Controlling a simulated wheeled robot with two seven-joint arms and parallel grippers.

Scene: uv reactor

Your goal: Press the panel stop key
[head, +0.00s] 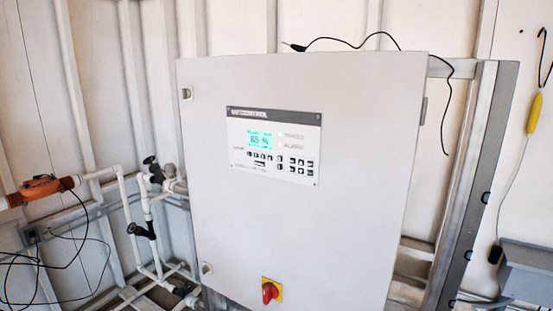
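A large light-grey cabinet (345,215) fills the middle of the head view, with its door shut. A control panel (273,146) is set in the upper part of the door. It has a lit green display (258,141) that reads about 65 %. Small dark keys (295,162) sit in rows below and right of the display. Their labels are too small to read, so I cannot tell which one is the stop key. A red rotary switch (270,291) on a yellow plate is low on the door. Neither of my grippers is in view.
White pipes (126,205) with black valves (141,231) and an orange device (39,187) are at the left. A metal frame (478,185) stands right of the cabinet. A black cable (350,43) lies over its top. A yellow-handled item (535,113) hangs at the far right. The space before the panel looks clear.

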